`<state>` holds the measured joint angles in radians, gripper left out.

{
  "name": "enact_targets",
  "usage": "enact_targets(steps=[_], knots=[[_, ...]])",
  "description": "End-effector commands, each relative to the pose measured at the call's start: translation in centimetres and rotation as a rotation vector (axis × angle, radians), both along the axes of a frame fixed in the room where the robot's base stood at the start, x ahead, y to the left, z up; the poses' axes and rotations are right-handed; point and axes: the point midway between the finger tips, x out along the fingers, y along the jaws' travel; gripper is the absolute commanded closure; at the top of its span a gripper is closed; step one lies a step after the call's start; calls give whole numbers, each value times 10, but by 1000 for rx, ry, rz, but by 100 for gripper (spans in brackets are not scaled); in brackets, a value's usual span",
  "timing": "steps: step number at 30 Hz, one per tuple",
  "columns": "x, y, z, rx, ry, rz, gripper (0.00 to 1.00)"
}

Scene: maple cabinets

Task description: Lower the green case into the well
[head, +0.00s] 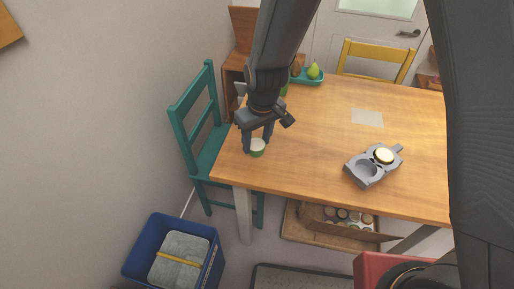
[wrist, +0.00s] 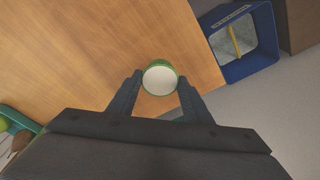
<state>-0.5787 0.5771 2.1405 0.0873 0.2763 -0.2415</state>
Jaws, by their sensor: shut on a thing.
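The green case (head: 257,148) is a small round piece with a pale top and a green side. It is at the left front part of the wooden table. My gripper (head: 258,146) is shut on it, with one finger on each side; the wrist view shows the case (wrist: 160,78) between the fingertips (wrist: 160,88). I cannot tell whether the case touches the table. A grey holder (head: 372,166) lies on the table at the right. Its front-left round well (head: 367,169) is empty, and its other well holds a cream-topped round piece (head: 384,155).
A pale sheet (head: 367,118) lies behind the holder. A teal tray (head: 308,77) with a pear is at the back. A teal chair (head: 205,135) stands at the left edge, and a blue bin (head: 174,252) on the floor. The table between case and holder is clear.

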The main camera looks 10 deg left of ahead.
Motion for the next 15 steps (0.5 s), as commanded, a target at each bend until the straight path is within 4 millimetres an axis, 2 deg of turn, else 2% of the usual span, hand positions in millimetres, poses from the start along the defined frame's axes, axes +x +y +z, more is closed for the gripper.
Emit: enact_targets(steps=[6, 15], knots=[[1, 0, 37, 1, -3, 1, 76], [0, -6, 63, -1, 1, -1, 76]])
